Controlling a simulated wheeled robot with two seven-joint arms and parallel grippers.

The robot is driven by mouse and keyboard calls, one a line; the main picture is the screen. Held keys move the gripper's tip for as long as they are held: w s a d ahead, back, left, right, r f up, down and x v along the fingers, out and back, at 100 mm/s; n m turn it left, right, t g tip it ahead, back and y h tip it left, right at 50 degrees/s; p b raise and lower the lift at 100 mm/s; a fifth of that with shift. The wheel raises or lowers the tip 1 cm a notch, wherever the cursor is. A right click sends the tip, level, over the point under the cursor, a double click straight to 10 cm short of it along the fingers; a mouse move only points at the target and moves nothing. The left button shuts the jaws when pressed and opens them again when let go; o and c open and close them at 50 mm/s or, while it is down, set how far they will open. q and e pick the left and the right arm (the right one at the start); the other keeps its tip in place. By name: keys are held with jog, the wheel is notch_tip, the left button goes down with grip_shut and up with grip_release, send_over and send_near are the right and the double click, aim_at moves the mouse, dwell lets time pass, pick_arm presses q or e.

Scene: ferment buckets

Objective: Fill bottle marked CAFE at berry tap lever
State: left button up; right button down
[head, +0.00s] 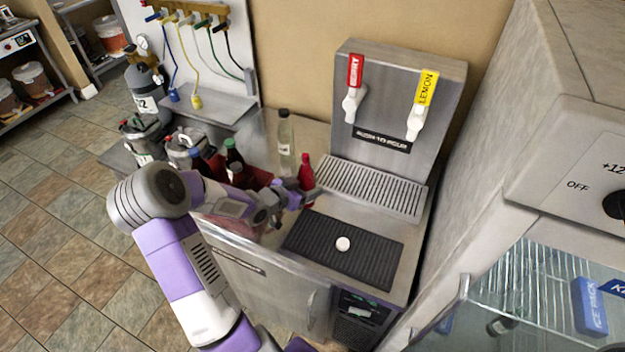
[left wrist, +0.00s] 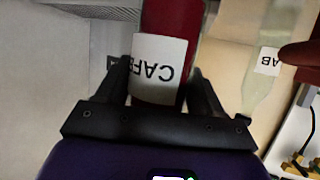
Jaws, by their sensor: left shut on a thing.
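A red bottle (head: 306,173) stands out upright in front of the dispenser. In the left wrist view the same red bottle (left wrist: 168,90) carries a white label reading CAFE, upside down to that camera. My left gripper (head: 292,194) is shut on it, with one dark finger on each side in the left wrist view (left wrist: 165,92). The berry tap (head: 353,103) has a white spout and a red lever marked for berry; it is above and to the right of the bottle, apart from it. My right gripper is not in view.
A lemon tap (head: 417,119) with a yellow lever is right of the berry tap. Below both is a slotted drip tray (head: 405,200). A white cap (head: 343,243) lies on a black mat (head: 373,260). A clear bottle (head: 285,141) and several dark bottles stand left of the gripper.

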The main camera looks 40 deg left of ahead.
pick_arm(q)
jog(key=s+d+p, duration=0.3)
jog(key=s, duration=1.1)
jog(key=shift+s+d+p, duration=0.15)
jog(key=shift+d+p, duration=0.05)
jog(key=shift+p, duration=0.2)
dwell(0.6)
dwell(0.5)
